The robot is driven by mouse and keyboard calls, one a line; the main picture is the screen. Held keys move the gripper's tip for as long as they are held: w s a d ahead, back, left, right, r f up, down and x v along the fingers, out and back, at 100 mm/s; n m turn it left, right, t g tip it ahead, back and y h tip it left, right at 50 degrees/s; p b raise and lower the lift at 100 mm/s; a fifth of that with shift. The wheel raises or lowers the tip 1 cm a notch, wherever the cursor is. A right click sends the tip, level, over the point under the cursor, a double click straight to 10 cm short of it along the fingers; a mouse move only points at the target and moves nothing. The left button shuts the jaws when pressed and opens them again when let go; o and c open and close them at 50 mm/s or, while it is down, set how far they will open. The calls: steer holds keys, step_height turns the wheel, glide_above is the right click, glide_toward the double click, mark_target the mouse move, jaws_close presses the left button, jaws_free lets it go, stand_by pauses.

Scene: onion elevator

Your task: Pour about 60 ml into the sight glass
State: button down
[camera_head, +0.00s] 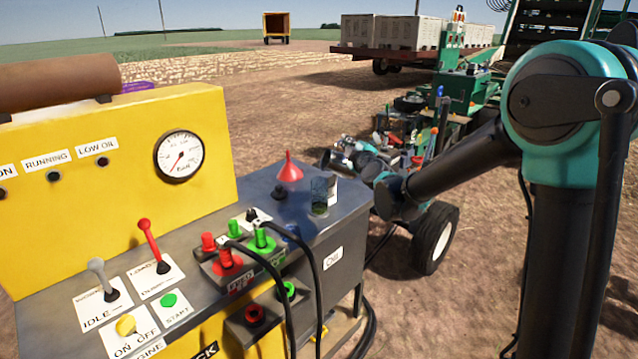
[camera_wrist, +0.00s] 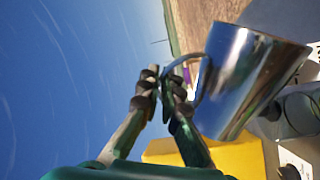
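The sight glass (camera_head: 320,195) is a clear, dark-looking cylinder standing near the far right corner of the grey console top. A round clear edge at the right of the wrist view (camera_wrist: 299,112) looks like its rim. My gripper (camera_wrist: 161,88) is shut on the handle of a shiny metal jug (camera_wrist: 240,85). The jug is strongly tilted against the horizon, beside the round clear edge in that view. Its inside and any liquid are hidden. In the camera_head view my arm crosses to the right of the sight glass; gripper and jug are not clear there.
The console (camera_head: 345,205) also carries levers, buttons and black cables. A yellow panel with a pressure gauge (camera_head: 180,156) rises behind it. A green machine with wheels (camera_head: 437,235) stands beyond.

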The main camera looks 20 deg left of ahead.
mark_target(338, 143)
steer(key=shift+s+a+r+n, duration=0.3)
steer(key=shift+a+r+n, duration=0.15)
steer(key=shift+n, duration=0.15)
stand_by(0.3)
steer(key=shift+s+a+f+n+p, duration=0.25)
steer(key=shift+s+a+n+p, duration=0.25)
steer(key=shift+n+p, duration=0.4)
stand_by(2.0)
steer(key=shift+s+a+r+n, duration=0.1)
steer(key=shift+a+n, duration=0.15)
steer(key=shift+n, duration=0.05)
stand_by(0.3)
steer(key=shift+d+m, duration=0.25)
steer(key=shift+m, duration=0.25)
steer(key=shift+w+d+r+m, duration=0.2)
steer(key=shift+w+d+m, duration=0.3)
steer(key=shift+m, duration=0.1)
steer(key=shift+w+d+f+m, duration=0.3)
steer(key=shift+w+m, duration=0.05)
steer(key=shift+m, duration=0.05)
steer(key=shift+w+d+f+m, duration=0.15)
steer(key=shift+d+f+m, duration=0.2)
steer(key=shift+m, duration=0.15)
